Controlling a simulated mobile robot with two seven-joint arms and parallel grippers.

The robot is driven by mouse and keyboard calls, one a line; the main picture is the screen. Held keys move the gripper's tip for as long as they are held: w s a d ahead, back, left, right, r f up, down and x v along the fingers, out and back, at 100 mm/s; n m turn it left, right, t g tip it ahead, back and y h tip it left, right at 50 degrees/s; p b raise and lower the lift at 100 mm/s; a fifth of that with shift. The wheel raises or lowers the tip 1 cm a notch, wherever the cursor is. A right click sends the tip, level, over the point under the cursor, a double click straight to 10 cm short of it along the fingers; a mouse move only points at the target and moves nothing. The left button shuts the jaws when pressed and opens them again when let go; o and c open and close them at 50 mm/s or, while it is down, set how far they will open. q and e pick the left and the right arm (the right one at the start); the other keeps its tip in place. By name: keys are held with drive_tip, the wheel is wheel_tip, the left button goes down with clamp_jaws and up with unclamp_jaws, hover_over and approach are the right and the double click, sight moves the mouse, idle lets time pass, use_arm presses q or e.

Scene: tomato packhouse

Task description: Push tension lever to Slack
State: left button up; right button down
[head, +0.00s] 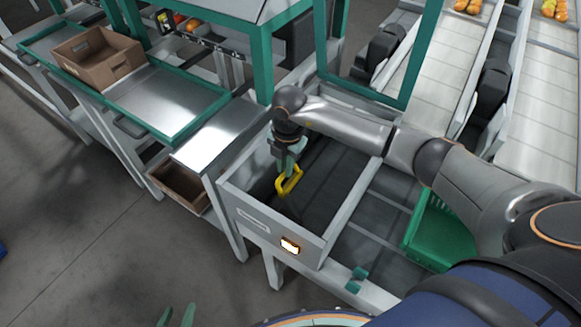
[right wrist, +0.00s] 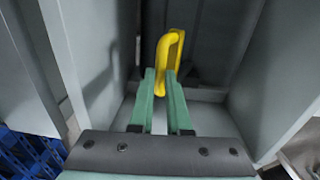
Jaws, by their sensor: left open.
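The yellow loop-shaped handle (head: 289,181), which I take for the tension lever, stands inside a grey-walled bay near its front panel. It also shows in the right wrist view (right wrist: 176,44). My right gripper (head: 287,166) reaches down into the bay from above. Its two green fingers (right wrist: 161,88) sit close on either side of the handle's lower end and appear shut on it. The lever's base is hidden, and no Slack marking can be read. My left gripper (head: 177,317) shows only its green fingertips at the bottom edge, open and empty, away from the lever.
The bay's front panel (head: 243,207) carries a lit white, orange-edged button (head: 290,245). Grey walls stand close around the right gripper. A green crate (head: 430,232) lies under my right arm. A cardboard box (head: 98,60) sits at upper left. The floor at lower left is clear.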

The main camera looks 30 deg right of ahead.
drive_tip(key=c, duration=1.6)
unclamp_jaws()
drive_tip(key=shift+w+a+f, duration=0.15)
drive_tip(key=shift+w+f, duration=0.05)
drive_tip(key=shift+w, duration=0.05)
drive_tip(key=c, duration=1.1)
unclamp_jaws()
drive_tip(key=shift+s, duration=0.15)
drive_tip(key=shift+o, duration=1.3)
drive_tip(key=shift+r, duration=0.1)
wheel_tip(320, 180, up, 12)
drive_tip(key=p, duration=0.1)
drive_tip(key=shift+s+d+r, duration=0.15)
drive_tip(key=shift+s+d, duration=0.1)
drive_tip(key=shift+s, duration=0.05)
